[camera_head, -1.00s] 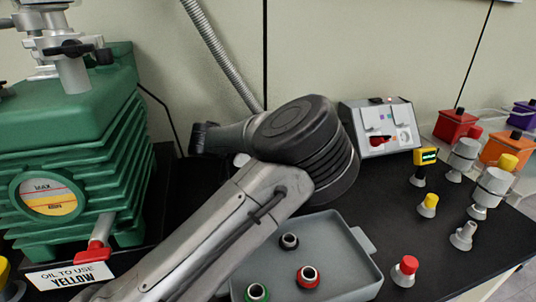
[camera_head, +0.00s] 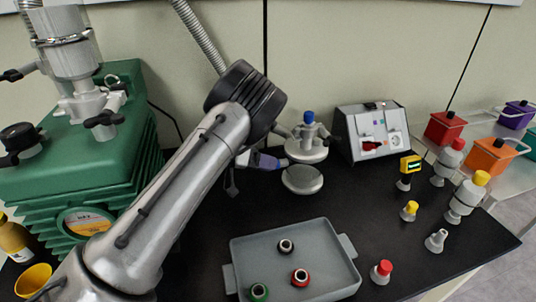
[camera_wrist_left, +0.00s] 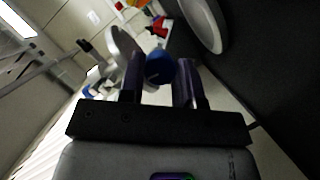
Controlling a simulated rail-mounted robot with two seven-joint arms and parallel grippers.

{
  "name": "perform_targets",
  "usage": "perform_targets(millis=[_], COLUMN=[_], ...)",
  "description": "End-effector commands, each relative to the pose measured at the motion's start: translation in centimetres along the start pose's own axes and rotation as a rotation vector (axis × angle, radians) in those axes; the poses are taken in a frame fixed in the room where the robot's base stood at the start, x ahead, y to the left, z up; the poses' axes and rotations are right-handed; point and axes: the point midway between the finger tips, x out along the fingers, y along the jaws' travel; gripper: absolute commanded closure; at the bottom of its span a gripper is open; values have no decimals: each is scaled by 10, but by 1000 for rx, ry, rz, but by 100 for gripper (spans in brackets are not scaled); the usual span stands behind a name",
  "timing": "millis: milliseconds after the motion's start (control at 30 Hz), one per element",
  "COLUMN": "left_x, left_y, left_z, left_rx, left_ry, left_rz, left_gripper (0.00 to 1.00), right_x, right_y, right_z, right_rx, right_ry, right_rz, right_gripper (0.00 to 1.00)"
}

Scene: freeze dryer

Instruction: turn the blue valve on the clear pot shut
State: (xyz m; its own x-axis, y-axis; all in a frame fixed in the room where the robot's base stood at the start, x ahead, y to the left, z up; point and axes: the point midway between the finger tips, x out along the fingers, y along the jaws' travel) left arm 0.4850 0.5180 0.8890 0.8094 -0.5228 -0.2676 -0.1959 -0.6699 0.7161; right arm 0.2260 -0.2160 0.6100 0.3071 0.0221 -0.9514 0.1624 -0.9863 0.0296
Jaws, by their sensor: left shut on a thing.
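The pot (camera_head: 303,150) stands on the black bench at the back, just right of my left gripper. It shows as a grey upper part over a round grey disc (camera_head: 302,180); clear walls are hard to make out. A blue cap (camera_head: 309,117) tops it. My left gripper (camera_head: 262,161) reaches its left side, with dark purple fingers. In the left wrist view, my left gripper (camera_wrist_left: 160,80) is shut on the round blue valve (camera_wrist_left: 159,68), which sits between the fingertips. The valve's turn angle cannot be told. My right gripper is not in view.
A green oil pump (camera_head: 80,160) stands left of my arm. A grey tray (camera_head: 325,258) with several ringed pieces lies in front. A control box (camera_head: 370,132) is right of the pot, with small capped flasks farther right. The bench between pot and tray is clear.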

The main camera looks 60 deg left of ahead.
Motion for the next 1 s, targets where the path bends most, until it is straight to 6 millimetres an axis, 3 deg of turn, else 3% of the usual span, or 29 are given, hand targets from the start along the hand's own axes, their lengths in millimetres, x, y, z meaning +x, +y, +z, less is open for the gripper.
perform_targets(millis=[300,933,967,1000], left_x=[0,0,0,0], left_y=[1,0,0,0], left_z=[-2,0,0,0], left_rx=[-121,-154,-154,-154], left_ry=[2,1,1,1], left_rz=[54,68,68,68], left_gripper=[92,92,66,62], right_x=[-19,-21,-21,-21], right_y=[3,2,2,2], right_z=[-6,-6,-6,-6], right_rx=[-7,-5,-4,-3], right_ry=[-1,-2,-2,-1], right_rz=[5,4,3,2], right_gripper=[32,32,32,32])
